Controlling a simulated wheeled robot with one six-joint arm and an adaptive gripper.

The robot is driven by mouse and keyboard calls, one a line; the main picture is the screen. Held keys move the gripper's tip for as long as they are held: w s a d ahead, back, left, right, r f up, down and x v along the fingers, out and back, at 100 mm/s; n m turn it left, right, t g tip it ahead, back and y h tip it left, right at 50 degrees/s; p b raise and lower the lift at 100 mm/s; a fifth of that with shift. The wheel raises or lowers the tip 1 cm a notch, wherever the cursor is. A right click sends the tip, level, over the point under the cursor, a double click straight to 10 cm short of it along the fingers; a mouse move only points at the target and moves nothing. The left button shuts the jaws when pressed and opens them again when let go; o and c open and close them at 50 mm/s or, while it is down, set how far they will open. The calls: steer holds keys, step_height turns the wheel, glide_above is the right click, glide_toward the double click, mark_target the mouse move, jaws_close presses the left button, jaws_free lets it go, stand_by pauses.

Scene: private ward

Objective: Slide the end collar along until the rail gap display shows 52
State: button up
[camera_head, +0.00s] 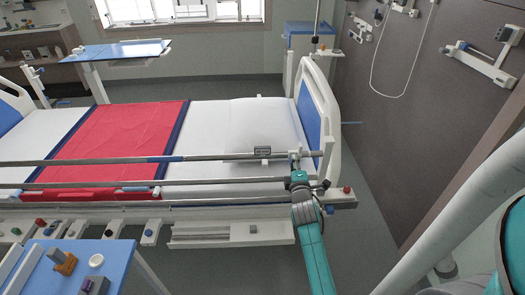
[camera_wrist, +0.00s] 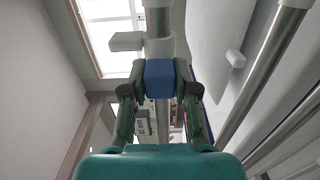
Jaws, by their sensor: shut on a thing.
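The end collar (camera_wrist: 159,47) is a pale sleeve around the grey top rail (camera_wrist: 158,18), with a blue grip block below it. My gripper (camera_wrist: 159,82) is shut on the blue block, one finger on each side. In the head view my gripper (camera_head: 297,170) is at the right end of the top rail (camera_head: 220,157), in front of the pillow. The collar is small there and partly hidden by my gripper.
The bed's headboard (camera_head: 318,105) stands close to the right of my gripper. Lower rails (camera_head: 100,186) run below the top one. A blue-topped table (camera_head: 70,270) with small items is at the front left. The wall panel (camera_head: 430,95) is to the right.

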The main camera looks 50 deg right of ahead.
jaws_close()
steer(key=shift+s+d, duration=1)
steer(key=shift+s, duration=0.15)
steer(key=o, duration=0.6)
jaws_free()
steer(key=o, duration=0.7)
steer(key=v, duration=0.8)
